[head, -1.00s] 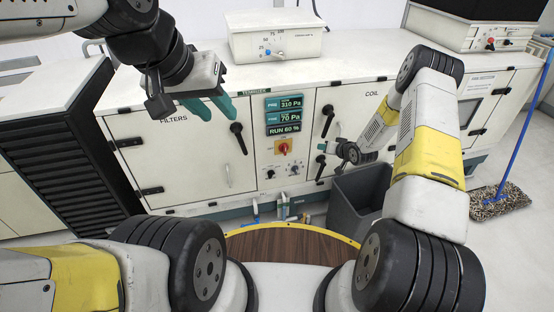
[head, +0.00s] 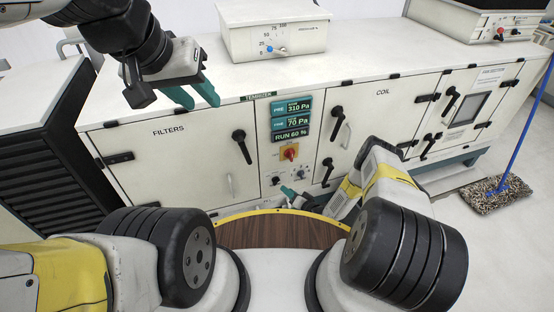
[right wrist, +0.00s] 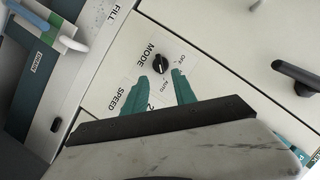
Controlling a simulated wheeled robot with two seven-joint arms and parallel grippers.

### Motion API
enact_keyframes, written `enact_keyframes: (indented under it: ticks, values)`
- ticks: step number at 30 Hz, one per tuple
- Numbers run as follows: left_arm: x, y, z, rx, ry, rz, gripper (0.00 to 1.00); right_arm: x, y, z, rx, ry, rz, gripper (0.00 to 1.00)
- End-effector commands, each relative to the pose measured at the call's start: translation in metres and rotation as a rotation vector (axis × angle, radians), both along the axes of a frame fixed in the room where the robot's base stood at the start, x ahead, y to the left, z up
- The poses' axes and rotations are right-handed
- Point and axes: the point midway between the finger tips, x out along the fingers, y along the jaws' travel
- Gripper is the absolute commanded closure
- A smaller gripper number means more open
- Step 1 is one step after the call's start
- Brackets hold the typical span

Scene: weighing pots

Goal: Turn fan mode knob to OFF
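The fan mode knob (right wrist: 160,63), small, round and black, sits on a pale panel beside the printed word MODE in the right wrist view. OFF and AUTO labels are near it; I cannot tell its pointer's exact setting. In the head view the mode knob (head: 275,180) is the left of two small knobs below the red-and-yellow switch. My right gripper (right wrist: 162,81) is open, its teal fingertips close to the knob with nothing between them; contact cannot be told. It also shows low at the panel in the head view (head: 291,193). My left gripper (head: 197,97) is open and empty, high in front of the cabinet.
The speed knob (head: 300,174) is right of the mode knob. The red rotary switch (head: 290,152) and pressure displays (head: 291,122) are above. Black door handles (head: 241,146) stand out on either side. A white box (head: 272,30) sits on the cabinet. A mop (head: 495,195) is far right.

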Motion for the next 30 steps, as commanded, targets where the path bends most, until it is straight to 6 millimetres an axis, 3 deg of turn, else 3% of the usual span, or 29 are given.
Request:
enact_keyframes:
  ticks: [12, 24, 29, 30]
  values:
    - [0.000, 0.000, 0.000, 0.000, 0.000, 0.000, 0.64, 0.049, 0.034, -0.017, -0.001, 0.000, 0.001, 0.67]
    - [0.000, 0.000, 0.000, 0.000, 0.000, 0.000, 0.64, 0.056, 0.038, -0.018, -0.001, 0.001, 0.000, 0.67]
    - [0.000, 0.000, 0.000, 0.000, 0.000, 0.000, 0.64, 0.056, 0.038, -0.018, -0.001, 0.001, 0.000, 0.99]
    - [0.000, 0.000, 0.000, 0.000, 0.000, 0.000, 0.64, 0.056, 0.038, -0.018, -0.001, 0.001, 0.000, 1.00]
